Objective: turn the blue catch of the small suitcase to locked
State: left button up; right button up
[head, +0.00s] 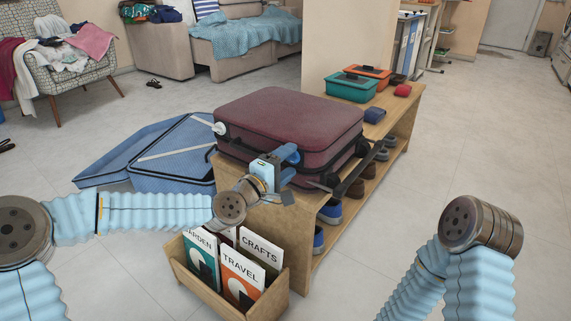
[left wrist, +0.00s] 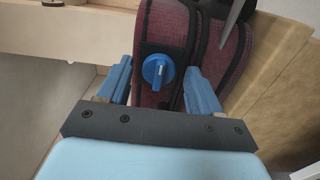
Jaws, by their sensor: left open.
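The small suitcase (head: 290,118) is maroon with dark trim and lies closed on top of a wooden shoe bench. Its blue catch (left wrist: 158,72) is a round knob with a raised bar, on a dark plate on the suitcase side in the left wrist view. The bar stands roughly upright in that view. In the head view the catch is hidden behind my left gripper (head: 292,165). In the left wrist view the open blue fingers (left wrist: 160,85) stand on either side of the catch, apart from it. My right gripper is out of view; only its arm shows.
The wooden bench (head: 400,120) holds shoes below and teal and orange boxes (head: 351,86) at its far end. A wooden crate of books (head: 235,275) stands in front. An open blue suitcase (head: 165,150) lies on the floor at left. Floor to the right is clear.

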pick_arm(q)
jog(key=p+v, duration=0.3)
jog(key=v, duration=1)
jog(key=shift+s+a, duration=0.25)
jog(key=shift+s, duration=0.1)
